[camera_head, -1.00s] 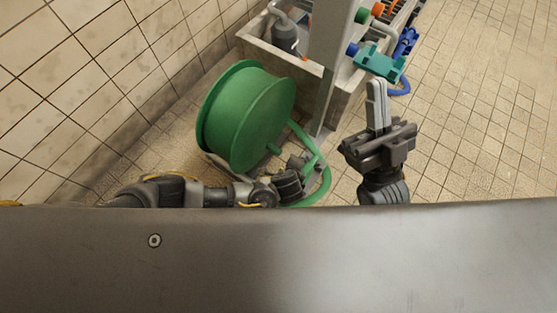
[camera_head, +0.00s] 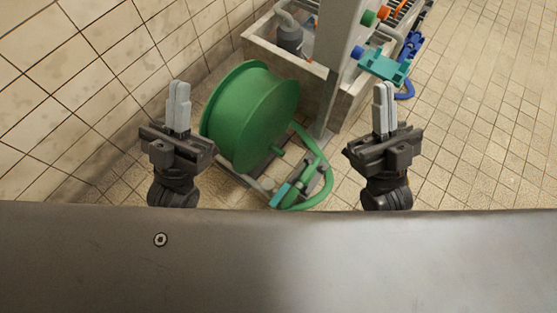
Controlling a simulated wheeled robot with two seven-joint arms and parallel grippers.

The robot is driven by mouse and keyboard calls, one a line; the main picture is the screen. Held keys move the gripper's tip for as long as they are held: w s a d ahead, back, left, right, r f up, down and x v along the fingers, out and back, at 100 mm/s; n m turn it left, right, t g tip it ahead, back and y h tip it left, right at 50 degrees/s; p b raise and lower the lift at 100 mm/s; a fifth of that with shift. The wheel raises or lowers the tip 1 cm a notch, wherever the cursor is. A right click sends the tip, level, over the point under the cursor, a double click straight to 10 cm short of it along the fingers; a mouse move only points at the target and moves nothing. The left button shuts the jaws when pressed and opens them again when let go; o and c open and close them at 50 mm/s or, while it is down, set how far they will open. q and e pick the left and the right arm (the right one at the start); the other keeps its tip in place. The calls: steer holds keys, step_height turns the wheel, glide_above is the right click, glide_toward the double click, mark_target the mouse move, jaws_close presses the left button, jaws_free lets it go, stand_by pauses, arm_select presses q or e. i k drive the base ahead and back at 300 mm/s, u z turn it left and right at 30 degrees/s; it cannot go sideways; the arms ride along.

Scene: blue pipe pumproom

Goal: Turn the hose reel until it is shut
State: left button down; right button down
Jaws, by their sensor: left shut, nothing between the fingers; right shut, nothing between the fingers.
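The green hose reel (camera_head: 245,115) stands on the tiled floor in the middle of the head view, with a short green stub on its near face. A green hose (camera_head: 318,172) curves down from its right side to a nozzle-like fitting (camera_head: 300,187) on the floor. My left gripper (camera_head: 179,95) is shut and empty, to the left of the reel and apart from it in the picture. My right gripper (camera_head: 384,97) is shut and empty, to the right of the reel and well apart from it. The reel's far side is hidden.
A tiled wall (camera_head: 90,80) runs along the left. A grey post (camera_head: 338,70) and a concrete basin (camera_head: 262,48) stand behind the reel. A teal valve part (camera_head: 384,66) is behind my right gripper. The floor (camera_head: 480,140) at the right is clear.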

mark_target(249, 110)
steer(key=k, duration=0.5)
steer(key=z, duration=1.7)
steer(key=i, duration=1.25)
steer(key=u, duration=2.45)
